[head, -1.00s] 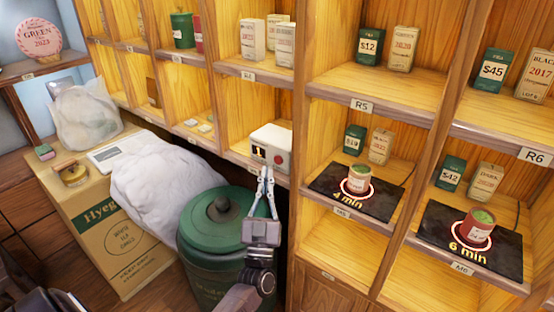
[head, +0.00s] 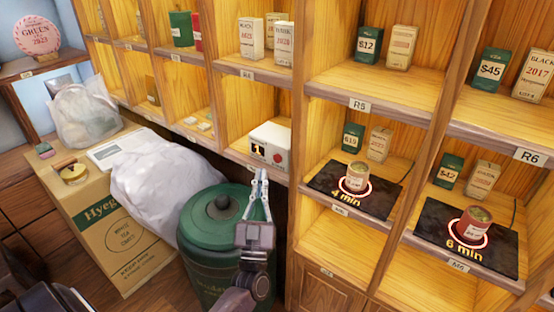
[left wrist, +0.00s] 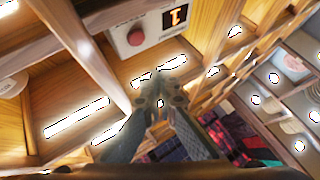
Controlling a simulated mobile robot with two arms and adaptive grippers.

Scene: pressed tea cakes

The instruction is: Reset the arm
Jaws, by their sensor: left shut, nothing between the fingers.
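My left gripper (head: 261,175) is shut and empty in the head view. It points up in front of the shelf, just below a white box with a red button (head: 270,145). In the left wrist view the gripper's fingertips (left wrist: 165,80) are together, with nothing between them. The box with its red button and lit digit (left wrist: 152,27) shows above them, apart from the fingers. My right gripper is not in view.
A green lidded bin (head: 215,225) stands below and left of my gripper, beside a white sack (head: 165,180) and a cardboard box (head: 105,230). Cups (head: 357,178) (head: 473,225) sit on dark mats at right. Shelf dividers stand close by.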

